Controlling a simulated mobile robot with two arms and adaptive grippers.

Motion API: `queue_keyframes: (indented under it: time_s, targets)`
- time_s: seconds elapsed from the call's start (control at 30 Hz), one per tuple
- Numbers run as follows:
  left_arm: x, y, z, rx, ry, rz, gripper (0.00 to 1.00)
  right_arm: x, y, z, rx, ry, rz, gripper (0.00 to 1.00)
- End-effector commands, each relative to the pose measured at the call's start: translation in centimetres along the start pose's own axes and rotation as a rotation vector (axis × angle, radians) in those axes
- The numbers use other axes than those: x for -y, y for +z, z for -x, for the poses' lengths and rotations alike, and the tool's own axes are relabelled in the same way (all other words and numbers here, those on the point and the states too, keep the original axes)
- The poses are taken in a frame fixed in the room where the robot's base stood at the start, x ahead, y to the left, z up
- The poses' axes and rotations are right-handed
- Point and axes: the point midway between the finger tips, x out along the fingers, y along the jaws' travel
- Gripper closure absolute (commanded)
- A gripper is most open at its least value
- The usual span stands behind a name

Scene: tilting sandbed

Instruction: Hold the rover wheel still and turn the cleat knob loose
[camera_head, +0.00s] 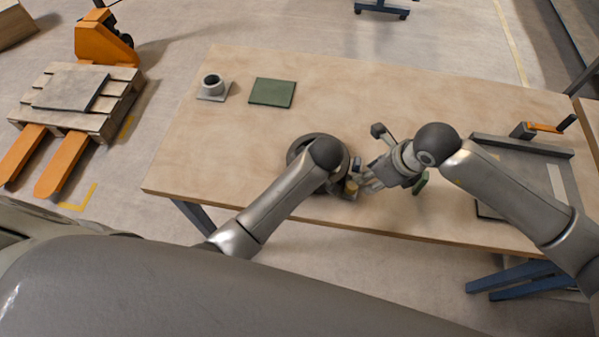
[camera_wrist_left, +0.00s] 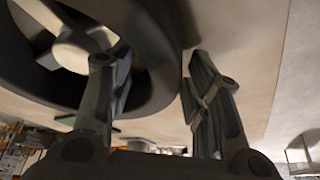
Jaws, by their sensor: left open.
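The rover wheel (camera_head: 297,147) is a dark ring lying near the front edge of the table, partly covered by my left wrist. In the left wrist view the wheel's dark rim (camera_wrist_left: 158,45) and pale hub spokes (camera_wrist_left: 75,50) fill the upper left. My left gripper (camera_wrist_left: 160,75) is open, with one finger over the inside of the rim and the other outside it; contact cannot be told. A small brass-coloured knob (camera_head: 351,188) shows at the wheel's right front side. My right gripper (camera_head: 362,184) is beside the knob, fingers pointing at it; whether they touch is unclear.
A cup on a square base (camera_head: 212,85) and a green mat (camera_head: 272,92) lie at the back left. A grey tray (camera_head: 525,150) with an orange-handled tool (camera_head: 545,127) is at the right. The table's middle back is clear.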

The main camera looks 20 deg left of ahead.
Motion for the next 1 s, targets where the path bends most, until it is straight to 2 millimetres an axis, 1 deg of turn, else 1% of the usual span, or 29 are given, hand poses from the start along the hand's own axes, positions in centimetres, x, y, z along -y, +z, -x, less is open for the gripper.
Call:
queue_keyframes:
  time_s: [0.07,0.4,0.8,0.87,1.0]
  targets:
    - [0.0,0.0,0.0,0.0,0.0,0.0,0.56,0.0,0.0,0.0,0.0,0.0,0.0,0.64]
    - [0.0,0.0,0.0,0.0,0.0,0.0,1.0,0.0,0.0,0.0,0.0,0.0,0.0,0.64]
    - [-0.1,0.0,0.1,0.0,0.002,0.001,1.0,-0.2,0.2,0.0,0.01,0.008,-0.01,0.63]
    - [-0.1,0.0,0.1,0.0,0.002,0.001,1.0,-0.5,0.5,0.0,0.028,0.023,-0.028,0.63]
    - [-0.1,0.0,0.1,-0.001,0.003,0.001,1.0,-1.5,2.1,0.4,0.114,0.093,-0.123,0.63]
